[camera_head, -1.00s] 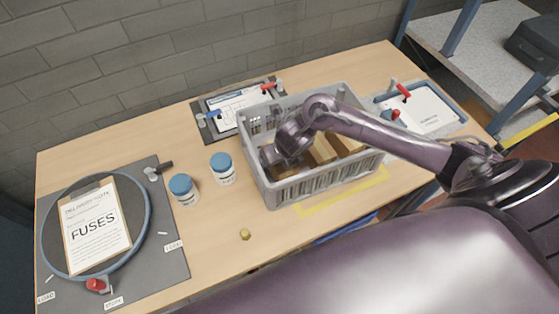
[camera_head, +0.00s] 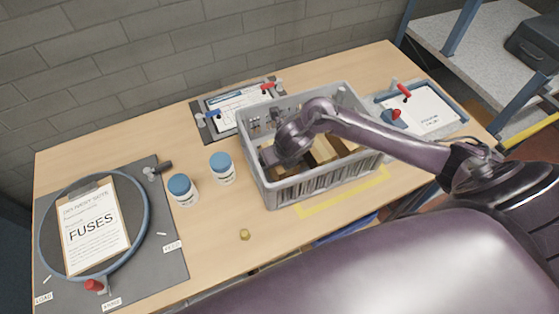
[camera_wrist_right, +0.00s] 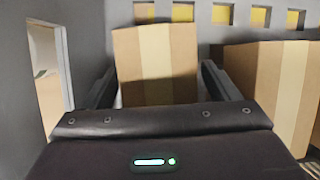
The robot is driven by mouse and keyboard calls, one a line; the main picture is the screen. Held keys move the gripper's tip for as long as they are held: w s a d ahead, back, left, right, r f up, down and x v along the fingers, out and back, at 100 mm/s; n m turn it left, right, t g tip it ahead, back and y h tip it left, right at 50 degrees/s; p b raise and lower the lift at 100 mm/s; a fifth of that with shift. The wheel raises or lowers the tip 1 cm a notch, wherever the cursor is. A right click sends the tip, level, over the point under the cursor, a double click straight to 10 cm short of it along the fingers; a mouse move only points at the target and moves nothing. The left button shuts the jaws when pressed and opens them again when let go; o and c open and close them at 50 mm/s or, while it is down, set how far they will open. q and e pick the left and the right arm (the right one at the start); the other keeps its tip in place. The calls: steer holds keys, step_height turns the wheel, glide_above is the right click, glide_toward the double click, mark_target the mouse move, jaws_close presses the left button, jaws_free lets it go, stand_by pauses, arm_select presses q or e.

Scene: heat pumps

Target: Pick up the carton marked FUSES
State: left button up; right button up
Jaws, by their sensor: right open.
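A brown carton (camera_wrist_right: 156,66) with a paler tape strip stands upright in the right wrist view, inside the grey crate (camera_head: 325,187). My right gripper (camera_wrist_right: 159,72) is open, with one finger on each side of this carton and a visible gap at each side. A second brown carton (camera_wrist_right: 268,88) stands to the right, just beyond the right finger. No FUSES marking is legible on either carton. The word FUSES shows on the delivery note (camera_head: 95,225) on the clipboard at the left. In the head view my right arm hides part of the crate's inside. My left gripper is not in view.
Two white jars with blue lids (camera_head: 182,190) (camera_head: 221,168) stand left of the crate. A small yellow knob-like piece (camera_head: 244,234) lies in front. The crate's slotted walls enclose my right gripper closely. Clipped paper boards lie behind and right of the crate.

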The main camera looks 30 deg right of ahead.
steer(key=c, duration=1.1)
steer(key=shift+c, duration=0.4)
steer(key=shift+r, duration=0.15)
